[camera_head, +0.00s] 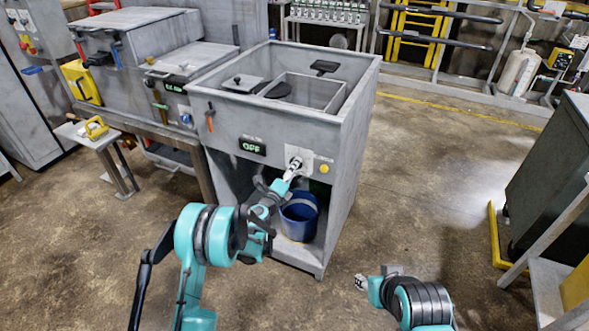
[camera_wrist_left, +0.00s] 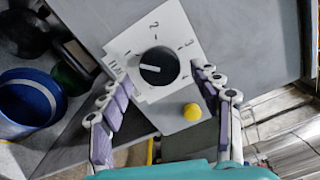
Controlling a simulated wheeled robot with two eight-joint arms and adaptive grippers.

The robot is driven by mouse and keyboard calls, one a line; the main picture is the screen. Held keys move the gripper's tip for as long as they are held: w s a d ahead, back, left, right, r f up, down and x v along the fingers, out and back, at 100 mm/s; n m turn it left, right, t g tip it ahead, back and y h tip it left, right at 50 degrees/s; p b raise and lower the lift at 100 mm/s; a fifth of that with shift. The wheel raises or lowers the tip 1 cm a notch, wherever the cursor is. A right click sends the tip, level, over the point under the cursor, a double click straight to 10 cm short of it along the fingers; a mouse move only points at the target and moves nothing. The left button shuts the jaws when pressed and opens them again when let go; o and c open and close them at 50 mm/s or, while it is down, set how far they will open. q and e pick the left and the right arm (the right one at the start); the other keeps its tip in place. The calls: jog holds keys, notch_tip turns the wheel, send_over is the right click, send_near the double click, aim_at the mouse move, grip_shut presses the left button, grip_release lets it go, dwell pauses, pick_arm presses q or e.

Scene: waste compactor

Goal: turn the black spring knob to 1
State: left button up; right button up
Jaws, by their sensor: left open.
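The black spring knob (camera_wrist_left: 158,66) sits on a white dial plate (camera_wrist_left: 176,30) in the left wrist view, with numbers 1 to 4 around it. Its white pointer line points left, toward the small label below the 1. In the head view the dial plate (camera_head: 307,157) is on the compactor's front, and the knob is mostly hidden by my gripper. My left gripper (camera_wrist_left: 158,79) is open, with one finger on each side of the knob; contact is not clear. It also shows in the head view (camera_head: 293,172). My right gripper (camera_head: 361,283) is low, away from the compactor.
The compactor's display (camera_head: 252,147) reads OFF. A yellow button (camera_head: 324,169) is beside the dial and also shows in the wrist view (camera_wrist_left: 192,112). A blue bucket (camera_head: 299,218) stands in the open space below. A dark cabinet (camera_head: 556,175) stands at the right. The floor between is clear.

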pick_arm(q)
jog(key=v, duration=1.1)
jog(key=shift+r, duration=0.15)
